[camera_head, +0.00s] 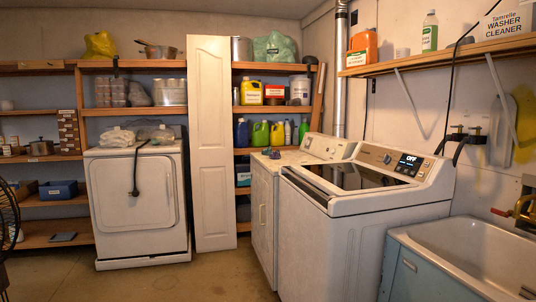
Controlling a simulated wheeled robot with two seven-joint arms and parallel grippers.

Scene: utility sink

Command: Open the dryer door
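A white machine with a low back control panel (328,147) stands behind the washer; its front, seen at a steep angle, has a pale vertical handle (262,216) and looks shut. It appears to be the dryer. Another white front-door appliance (137,192) stands at the left, its door shut and a black cord hanging over its front. I cannot be fully sure which one is the dryer. The top-loading washer (335,235) in front has a dark lid and a display reading OFF. Neither of my grippers is in view.
A blue-fronted sink (407,272) stands at the right, close to the washer. A tall white door panel (212,145) leans on the shelves behind. A black fan (8,225) stands at the left edge. The floor (190,280) in the middle is clear.

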